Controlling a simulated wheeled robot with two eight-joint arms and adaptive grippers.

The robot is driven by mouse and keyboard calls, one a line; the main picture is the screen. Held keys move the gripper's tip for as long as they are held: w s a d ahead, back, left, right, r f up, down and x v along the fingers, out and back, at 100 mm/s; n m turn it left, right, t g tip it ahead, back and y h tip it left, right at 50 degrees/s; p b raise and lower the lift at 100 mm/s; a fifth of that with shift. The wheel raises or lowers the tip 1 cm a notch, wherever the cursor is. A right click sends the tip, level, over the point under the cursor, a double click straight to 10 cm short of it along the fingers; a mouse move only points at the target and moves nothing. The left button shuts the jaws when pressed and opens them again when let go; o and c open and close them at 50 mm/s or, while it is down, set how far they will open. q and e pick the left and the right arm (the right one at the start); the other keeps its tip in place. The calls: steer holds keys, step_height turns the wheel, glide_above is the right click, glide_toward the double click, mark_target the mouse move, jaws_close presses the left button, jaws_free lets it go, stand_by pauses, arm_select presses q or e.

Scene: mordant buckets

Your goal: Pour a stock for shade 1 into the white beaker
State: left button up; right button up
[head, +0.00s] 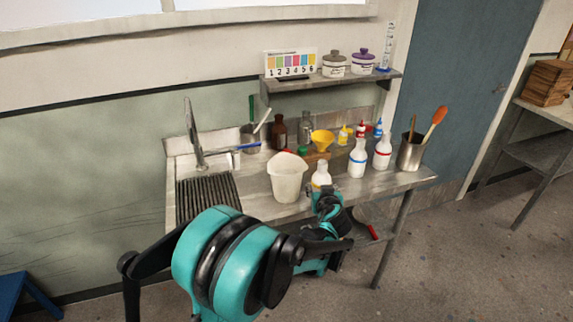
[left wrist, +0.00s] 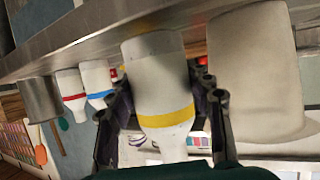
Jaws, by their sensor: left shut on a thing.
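The white beaker (head: 287,180) stands upright on the front of the metal bench and shows large at the right of the left wrist view (left wrist: 255,75). My left gripper (head: 327,192) is shut on a white bottle with a yellow band (head: 321,174), just right of the beaker. In the left wrist view, the bottle (left wrist: 158,82) sits between the fingers. I cannot tell whether its base touches the bench. Bottles with a blue band (head: 357,160) and a red band (head: 382,152) stand further right. A numbered shade card (head: 291,65) stands on the shelf. My right gripper is out of view.
A yellow funnel (head: 322,139), brown bottle (head: 279,132) and small dropper bottles (head: 361,129) stand behind the beaker. A metal pot of utensils (head: 411,153) is at the right end. A sink and ribbed drainer (head: 208,196) lie left. The shelf (head: 330,80) holds two lidded jars.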

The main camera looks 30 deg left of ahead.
mark_target(321, 170)
arm_select(q)
steer(key=shift+r+n+h+p, duration=0.3)
steer(key=shift+r+n+p, duration=0.05)
steer(key=shift+n+p, duration=0.1)
steer(key=shift+n+h+p, duration=0.35)
steer(key=shift+h+p, duration=0.05)
steer(key=shift+r+n, duration=0.15)
steer(key=shift+n, duration=0.15)
steer(key=shift+r+h+p, duration=0.25)
steer(key=shift+h+p, duration=0.05)
steer(key=shift+p, duration=0.2)
steer(key=shift+n+t+h, duration=0.3)
steer(key=shift+n+h, duration=0.1)
steer(key=shift+n, duration=0.2)
step_height(321, 170, up, 6)
steer(key=p, duration=0.5)
steer(key=shift+s+a, duration=0.1)
steer(key=shift+a, duration=0.05)
steer(key=shift+r, duration=0.1)
steer(key=shift+a+n+h, duration=0.1)
steer(key=shift+n+h, duration=0.2)
steer(key=shift+a+r+n+h+p, duration=0.15)
steer(key=shift+n+h+p, duration=0.15)
steer(key=shift+p, duration=0.2)
steer(key=shift+d+n+h, duration=0.25)
steer(key=shift+n+h, duration=0.05)
steer(key=shift+f, duration=0.2)
steer(key=shift+r, duration=0.1)
